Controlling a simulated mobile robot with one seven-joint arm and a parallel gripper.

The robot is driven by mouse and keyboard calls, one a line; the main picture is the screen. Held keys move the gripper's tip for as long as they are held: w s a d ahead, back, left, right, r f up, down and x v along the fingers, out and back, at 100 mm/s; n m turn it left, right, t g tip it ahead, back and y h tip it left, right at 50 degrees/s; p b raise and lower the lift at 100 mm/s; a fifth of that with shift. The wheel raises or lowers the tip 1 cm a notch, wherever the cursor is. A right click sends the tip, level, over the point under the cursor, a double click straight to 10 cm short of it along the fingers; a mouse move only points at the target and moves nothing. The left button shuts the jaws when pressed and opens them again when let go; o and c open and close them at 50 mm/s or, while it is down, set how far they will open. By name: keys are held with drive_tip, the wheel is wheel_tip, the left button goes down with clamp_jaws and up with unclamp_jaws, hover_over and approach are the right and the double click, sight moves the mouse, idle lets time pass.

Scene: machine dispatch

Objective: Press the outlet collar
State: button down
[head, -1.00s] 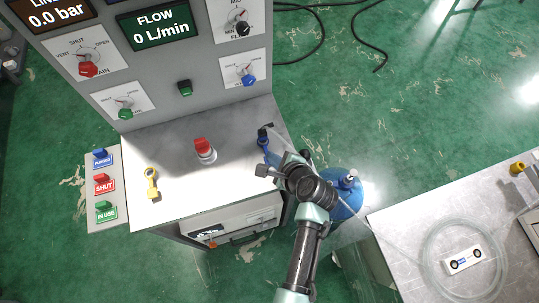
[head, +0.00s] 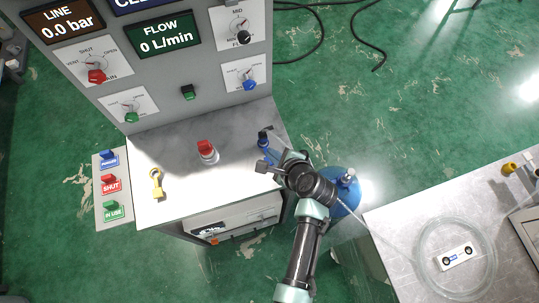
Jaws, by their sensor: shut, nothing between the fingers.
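A blue outlet fitting with a dark top (head: 265,136) stands at the right edge of the grey bench top, below the panel. I take its collar to be on this fitting; it is too small to make out clearly. My gripper (head: 262,167) is shut and empty, just below the fitting in the picture. Whether it touches the fitting cannot be told. My wrist and arm hide the area to the lower right of it.
A red knob (head: 206,149) and a yellow tag-like piece (head: 157,184) are on the bench top (head: 185,165). A blue cylinder (head: 347,197) stands right of my wrist. A clear hose coil (head: 430,270) lies on the right table. The panel's FLOW display (head: 158,37) reads 0 L/min.

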wheel_tip(320, 180, up, 4)
drive_tip(key=p, duration=0.3)
idle(0.3)
idle(0.5)
